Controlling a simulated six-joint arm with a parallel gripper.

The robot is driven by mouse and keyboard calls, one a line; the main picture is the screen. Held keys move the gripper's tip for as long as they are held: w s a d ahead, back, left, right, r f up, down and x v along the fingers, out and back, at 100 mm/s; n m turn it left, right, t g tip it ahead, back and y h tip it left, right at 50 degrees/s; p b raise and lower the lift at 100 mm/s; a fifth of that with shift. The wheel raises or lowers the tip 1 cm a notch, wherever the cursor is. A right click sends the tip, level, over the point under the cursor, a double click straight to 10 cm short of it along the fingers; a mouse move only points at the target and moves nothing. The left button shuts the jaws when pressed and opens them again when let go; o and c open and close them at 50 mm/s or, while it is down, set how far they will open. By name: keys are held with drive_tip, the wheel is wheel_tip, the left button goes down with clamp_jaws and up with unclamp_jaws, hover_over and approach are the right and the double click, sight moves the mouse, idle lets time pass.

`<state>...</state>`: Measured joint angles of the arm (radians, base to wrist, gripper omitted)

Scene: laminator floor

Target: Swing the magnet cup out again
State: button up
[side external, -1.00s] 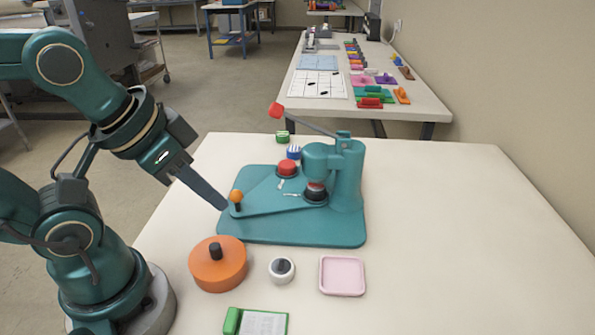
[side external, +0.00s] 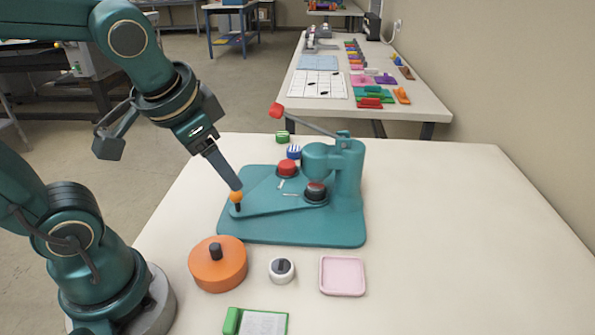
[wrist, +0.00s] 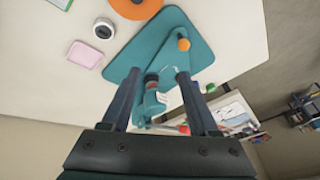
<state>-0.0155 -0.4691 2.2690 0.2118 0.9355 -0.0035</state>
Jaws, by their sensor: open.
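The teal press (side external: 345,180) stands on a teal base plate (side external: 290,232) on the table. A flat swing arm (side external: 270,206) on it ends in an orange knob (side external: 236,197) at the left. A black cup with a red centre (side external: 315,193) sits under the press head; a red-topped cup (side external: 287,168) sits out behind it. I cannot tell for sure which is the magnet cup. My gripper (side external: 236,186) is open, tips just above the knob in the side view. In the wrist view the knob (wrist: 183,44) shows beyond the fingertips (wrist: 158,73), nearer the right finger.
The press lever (side external: 305,121) with a red grip rises at the back. In front lie an orange round container (side external: 218,270), a white round piece (side external: 281,269), a pink tray (side external: 342,275) and a green holder (side external: 255,321). The table's right side is clear.

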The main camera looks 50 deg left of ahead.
drive_tip(key=w+a+f+g+y, duration=0.1)
drive_tip(key=w+a+f+g, duration=0.1)
drive_tip(key=w+a+f, duration=0.15)
drive_tip(key=m+g+y, duration=0.1)
drive_tip(key=g, duration=0.1)
hover_over(237, 196)
drive_tip(key=d, duration=0.2)
wheel_tip(237, 196, down, 4)
drive_tip(key=shift+a+x, duration=0.1)
drive_tip(key=shift+x, duration=1.1)
drive_tip(key=shift+a+x, duration=0.15)
drive_tip(key=shift+x, duration=1.05)
drive_tip(key=shift+s+r, duration=0.1)
clamp_jaws()
drive_tip(key=shift+d, duration=0.1)
